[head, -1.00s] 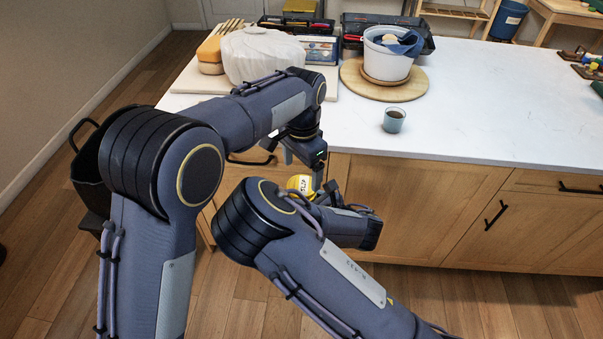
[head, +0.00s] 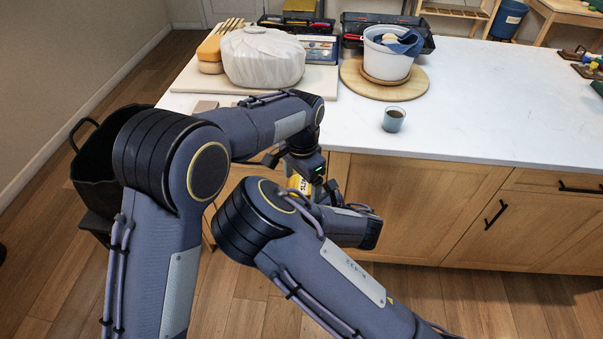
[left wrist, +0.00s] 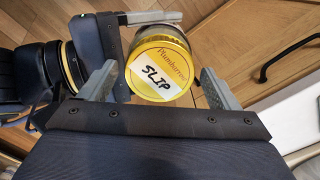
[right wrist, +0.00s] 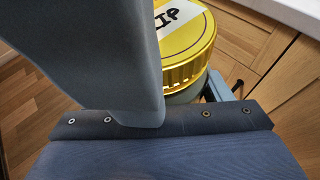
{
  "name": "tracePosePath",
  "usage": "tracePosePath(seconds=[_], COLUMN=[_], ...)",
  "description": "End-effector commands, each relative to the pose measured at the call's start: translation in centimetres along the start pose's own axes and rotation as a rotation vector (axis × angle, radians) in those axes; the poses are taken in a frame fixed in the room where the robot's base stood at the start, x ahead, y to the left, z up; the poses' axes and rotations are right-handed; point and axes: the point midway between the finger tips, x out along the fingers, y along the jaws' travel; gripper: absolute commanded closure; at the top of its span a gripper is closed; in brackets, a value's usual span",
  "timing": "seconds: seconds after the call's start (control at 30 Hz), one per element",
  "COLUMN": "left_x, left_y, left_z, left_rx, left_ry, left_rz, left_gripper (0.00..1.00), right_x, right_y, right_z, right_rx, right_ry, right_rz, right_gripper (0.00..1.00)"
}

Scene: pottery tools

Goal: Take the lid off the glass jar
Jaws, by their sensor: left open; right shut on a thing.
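The glass jar has a gold-yellow lid (left wrist: 160,62) with a white label reading "SLIP". The lid also shows in the head view (head: 299,184) and large in the right wrist view (right wrist: 188,50). A little of the jar's glass body (right wrist: 187,94) shows under the lid; the rest is hidden. My right gripper (right wrist: 183,88) is shut on the jar below the lid, holding it in the air in front of the counter. My left gripper (left wrist: 157,80) is open above the lid, its fingers on either side of it in the picture and apart from it.
The white counter (head: 480,110) stands behind the arms, with wooden cabinet doors below. On it are a blue cup (head: 393,120), a white bucket (head: 386,62) on a round wooden board (head: 415,85), and a white wrapped lump (head: 262,55). A black bin (head: 90,170) stands left.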

Motion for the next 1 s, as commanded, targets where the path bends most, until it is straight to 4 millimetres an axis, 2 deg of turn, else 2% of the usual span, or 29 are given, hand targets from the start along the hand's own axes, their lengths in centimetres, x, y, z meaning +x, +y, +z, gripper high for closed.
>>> tracePosePath(seconds=[0.2, 0.53, 0.67, 0.9, 1.0], left_x=[0.0, -0.03, -0.04, -0.06, -0.07], left_y=[-0.02, -0.03, -0.03, -0.04, -0.05], left_z=[0.0, 0.0, -0.01, -0.03, -0.02], left_rx=[0.0, 0.0, -0.038, -0.445, -0.561], left_ry=[0.0, 0.0, 0.0, 0.0, 0.001], left_rz=[0.0, 0.0, -0.001, -0.002, -0.002], left_gripper=[0.18, 0.61, 0.62, 0.62, 0.62], right_x=[0.0, 0.0, -0.01, -0.01, -0.01], right_y=[-0.02, -0.02, -0.02, -0.02, -0.02], right_z=[0.21, 0.2, 0.2, 0.19, 0.18], right_rx=[-0.001, -0.001, -0.001, -0.001, -0.001], right_ry=[-0.005, -0.005, -0.005, -0.005, -0.005], right_rz=[0.0, 0.0, 0.0, 0.0, 0.0], right_gripper=[0.92, 0.92, 0.92, 0.92, 0.92])
